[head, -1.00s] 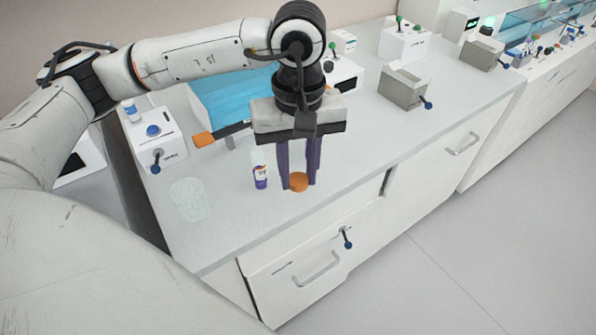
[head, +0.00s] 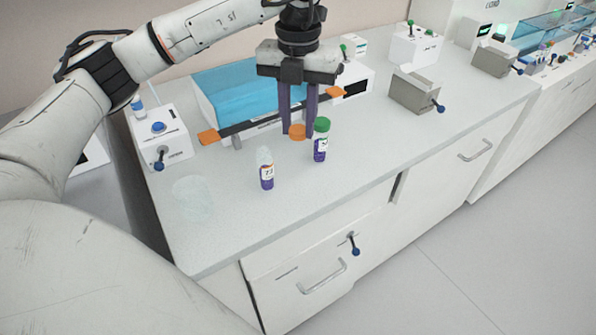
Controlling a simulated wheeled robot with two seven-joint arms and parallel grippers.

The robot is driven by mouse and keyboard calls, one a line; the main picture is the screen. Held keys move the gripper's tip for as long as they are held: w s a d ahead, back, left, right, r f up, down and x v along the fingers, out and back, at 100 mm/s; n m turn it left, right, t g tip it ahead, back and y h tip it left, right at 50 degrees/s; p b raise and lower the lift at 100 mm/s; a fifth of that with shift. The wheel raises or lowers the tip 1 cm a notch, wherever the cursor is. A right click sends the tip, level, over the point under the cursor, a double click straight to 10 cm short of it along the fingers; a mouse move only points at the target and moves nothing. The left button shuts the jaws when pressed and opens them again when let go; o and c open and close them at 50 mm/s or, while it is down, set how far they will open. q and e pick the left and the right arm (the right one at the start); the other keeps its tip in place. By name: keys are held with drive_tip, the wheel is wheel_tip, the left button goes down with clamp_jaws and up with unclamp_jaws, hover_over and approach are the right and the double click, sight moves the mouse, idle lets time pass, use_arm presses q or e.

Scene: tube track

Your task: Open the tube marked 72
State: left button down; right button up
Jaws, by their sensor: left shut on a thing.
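A tube (head: 267,175) with a purple lower part and a white label that seems to read 72 stands upright on the bench. Its clear top shows no cap. My left gripper (head: 298,128) points down, behind and to the right of this tube, apart from it. It is shut on an orange cap (head: 297,132), held between the purple fingertips. A second tube (head: 320,146) with a green cap stands upright close to the right of the fingers; its label is too small to read surely. My right gripper is not in view.
A blue-topped unit with an orange-ended bar (head: 240,90) stands behind. A white device with a blue button (head: 160,138) is at the left, a grey box (head: 413,92) at the right. A faint clear object (head: 192,197) lies front left. The bench front (head: 330,195) is clear.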

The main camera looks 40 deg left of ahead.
sight(298, 172)
use_arm(q)
wheel_tip(298, 172, down, 10)
drive_tip(key=shift+a, duration=0.1)
idle(0.4)
drive_tip(key=shift+f, duration=0.1)
drive_tip(key=c, duration=1.4)
unclamp_jaws()
wheel_tip(298, 172, up, 12)
drive_tip(key=shift+r, duration=0.15)
